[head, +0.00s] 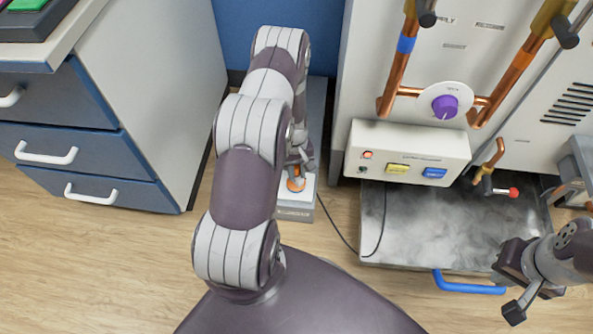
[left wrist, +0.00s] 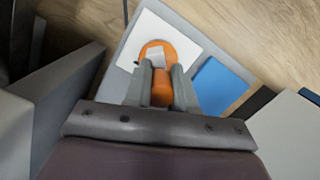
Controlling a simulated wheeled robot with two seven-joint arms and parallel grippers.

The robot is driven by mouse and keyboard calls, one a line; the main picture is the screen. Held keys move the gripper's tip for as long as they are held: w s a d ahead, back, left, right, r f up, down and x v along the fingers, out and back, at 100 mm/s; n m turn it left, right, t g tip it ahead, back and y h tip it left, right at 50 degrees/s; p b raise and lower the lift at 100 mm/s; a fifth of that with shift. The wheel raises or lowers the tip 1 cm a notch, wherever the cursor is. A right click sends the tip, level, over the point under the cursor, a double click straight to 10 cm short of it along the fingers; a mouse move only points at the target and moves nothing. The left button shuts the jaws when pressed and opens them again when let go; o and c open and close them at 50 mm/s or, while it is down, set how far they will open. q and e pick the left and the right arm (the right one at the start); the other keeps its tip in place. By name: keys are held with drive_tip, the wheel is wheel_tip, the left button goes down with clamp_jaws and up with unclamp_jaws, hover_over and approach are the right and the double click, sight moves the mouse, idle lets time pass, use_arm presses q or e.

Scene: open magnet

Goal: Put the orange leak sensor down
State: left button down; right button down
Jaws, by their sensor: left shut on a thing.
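The orange leak sensor (left wrist: 158,52) is a round orange puck with an orange grip part, seen in the left wrist view over a white square pad (left wrist: 186,34). My left gripper (left wrist: 161,80) is shut on the sensor's orange grip. In the head view the sensor (head: 296,184) shows just below the left gripper (head: 297,165), over the white pad on a low grey base. I cannot tell whether its underside touches the pad. My right gripper (head: 517,284) is at the lower right, away from the sensor; its fingers are only partly clear.
A blue patch (left wrist: 218,86) lies beside the white pad. Blue drawers (head: 90,165) stand at the left. At the right are a machine panel with a purple knob (head: 445,106), copper pipes and a grey tray (head: 400,240) with a blue handle. A thin cable crosses the floor.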

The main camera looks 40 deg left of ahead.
use_arm(q)
drive_tip(key=shift+f, duration=0.2)
drive_tip(key=c, duration=0.9)
unclamp_jaws()
drive_tip(key=shift+c, duration=0.2)
drive_tip(key=shift+r, duration=0.1)
wheel_tip(320, 180, up, 12)
drive_tip(key=w+a+p, duration=0.1)
drive_tip(key=p, duration=0.5)
drive_tip(key=d+r+m+t, duration=0.1)
drive_tip(key=d+r+m, duration=0.15)
drive_tip(key=r, duration=0.35)
drive_tip(key=d+r+m, duration=0.2)
drive_tip(key=d+r, duration=0.2)
drive_tip(key=r, duration=0.2)
drive_tip(key=s+d+r+m+t+y, duration=0.1)
drive_tip(key=s+d+r+m, duration=0.5)
drive_tip(key=s+d+r, duration=0.3)
drive_tip(key=shift+s+r+t, duration=0.3)
drive_tip(key=shift+s+r, duration=0.1)
drive_tip(key=shift+s, duration=0.3)
